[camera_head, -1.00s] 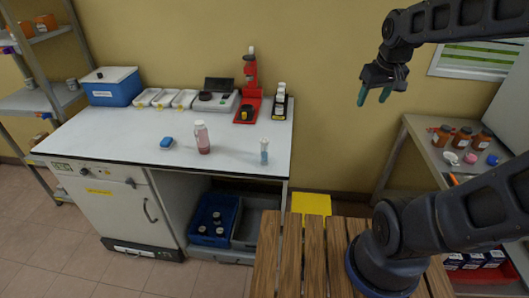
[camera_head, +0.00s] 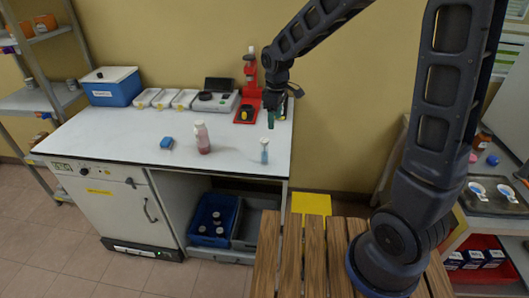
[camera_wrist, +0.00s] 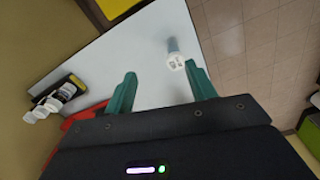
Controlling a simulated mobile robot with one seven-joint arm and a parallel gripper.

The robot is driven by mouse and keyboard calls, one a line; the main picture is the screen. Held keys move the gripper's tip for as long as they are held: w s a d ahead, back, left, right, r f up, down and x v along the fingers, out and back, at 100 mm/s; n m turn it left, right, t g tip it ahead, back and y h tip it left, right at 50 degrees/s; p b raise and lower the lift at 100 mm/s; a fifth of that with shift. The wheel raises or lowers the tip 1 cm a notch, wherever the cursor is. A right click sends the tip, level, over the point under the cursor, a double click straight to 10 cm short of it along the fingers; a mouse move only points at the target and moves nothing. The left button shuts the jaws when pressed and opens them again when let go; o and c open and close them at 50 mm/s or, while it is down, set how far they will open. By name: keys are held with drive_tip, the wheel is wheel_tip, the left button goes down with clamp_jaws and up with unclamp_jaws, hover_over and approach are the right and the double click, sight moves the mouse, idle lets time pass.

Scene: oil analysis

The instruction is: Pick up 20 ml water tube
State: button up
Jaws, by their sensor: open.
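The water tube, a small clear tube with blue content and a white cap (camera_head: 264,151), stands upright near the right front of the white worktop. In the wrist view its white cap (camera_wrist: 175,62) shows from above, just beyond the right fingertip. My gripper (camera_head: 277,117) is open and empty, with green fingers pointing down. It is above the worktop's right rear part, behind and higher than the tube. In the wrist view my gripper's fingers (camera_wrist: 163,80) are spread wide, and the tube lies outside the gap's tips, toward the right finger.
A bottle with reddish liquid (camera_head: 202,138) and a blue object (camera_head: 167,143) stand left of the tube. A red stand (camera_head: 247,102) is beside my gripper at the back.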

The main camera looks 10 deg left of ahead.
drive_tip(key=n, duration=0.1)
approach(265, 148)
drive_tip(key=shift+w+a+f, duration=0.15)
drive_tip(key=shift+w+a, duration=0.15)
drive_tip(key=shift+w, duration=0.2)
drive_tip(key=shift+w+a+f, duration=0.15)
drive_tip(key=shift+w+a, duration=0.15)
drive_tip(key=shift+w, duration=0.15)
drive_tip(key=shift+a+f, duration=0.15)
drive_tip(key=shift+f, duration=0.1)
wheel_tip(265, 148, down, 5)
drive_tip(key=shift+r, duration=0.1)
drive_tip(key=f, duration=0.2)
drive_tip(key=d+f, duration=0.1)
drive_tip(key=f, duration=0.1)
drive_tip(key=shift+s+f, duration=0.15)
drive_tip(key=shift+f, duration=0.65)
drive_tip(key=shift+c, duration=0.3)
drive_tip(key=c, duration=1)
